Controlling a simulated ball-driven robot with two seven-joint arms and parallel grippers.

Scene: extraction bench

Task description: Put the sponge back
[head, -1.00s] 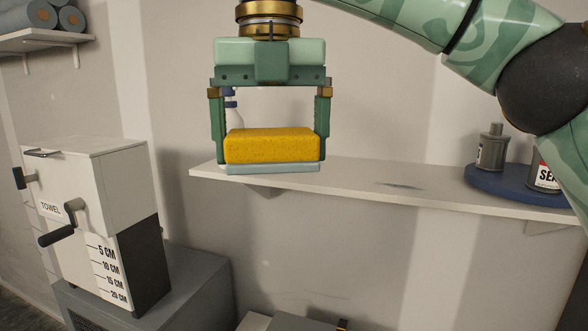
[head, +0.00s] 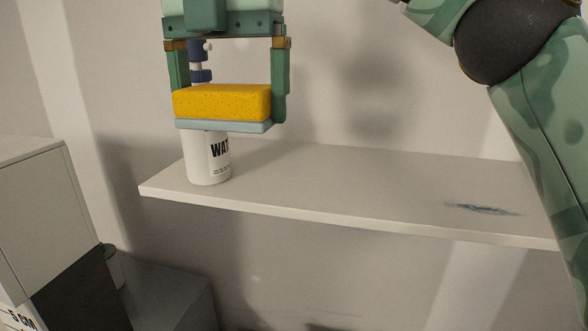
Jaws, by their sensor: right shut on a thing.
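The yellow sponge (head: 221,101) has a pale blue-grey layer along its underside. My right gripper (head: 228,88) is shut on the sponge, with one finger at each end, and holds it level above the left part of the white shelf (head: 330,185). A white bottle labelled "WAT" (head: 207,160) with a blue top stands on the shelf behind the sponge, which hides its middle. My left gripper is not in view.
A bluish smear (head: 482,209) lies on the right part of the shelf. The shelf's middle is clear. A white and dark box (head: 45,215) stands at the lower left, beside a grey cabinet (head: 165,290).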

